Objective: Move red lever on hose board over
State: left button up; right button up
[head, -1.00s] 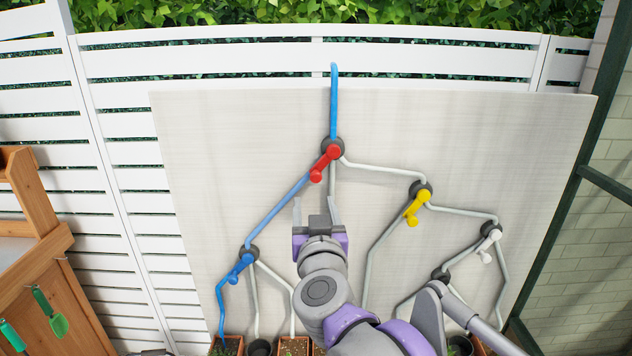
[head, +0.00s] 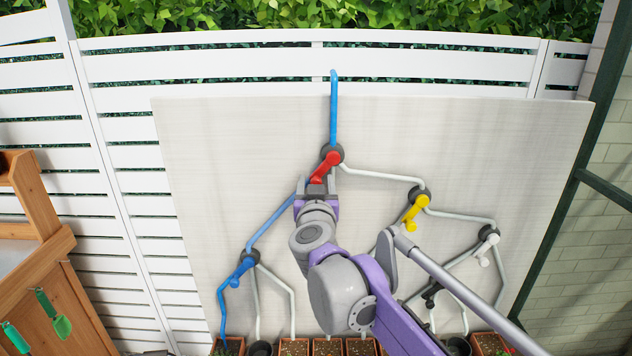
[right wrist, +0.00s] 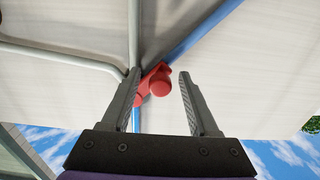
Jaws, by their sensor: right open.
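The red lever (head: 325,166) sits at the top junction of the hose board (head: 250,135), slanting down and to the left from its dark round hub. A blue hose (head: 333,105) comes in from above it, and blue tubing runs on to the lower left. My right gripper (head: 317,185) is just below the lever's lower end. In the right wrist view the red lever (right wrist: 156,84) shows between the two spread fingers of the gripper (right wrist: 158,90), nearer the left finger. Contact cannot be made out. My left gripper is not in view.
A blue lever (head: 243,267) is at the lower left of the board, a yellow lever (head: 416,211) to the right and a white lever (head: 487,246) farther right. Several planters (head: 294,347) stand along the bottom. A wooden bench (head: 40,255) is at the left.

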grip_shut()
dwell(0.3)
jog(key=shift+r, duration=0.1)
dwell(1.0)
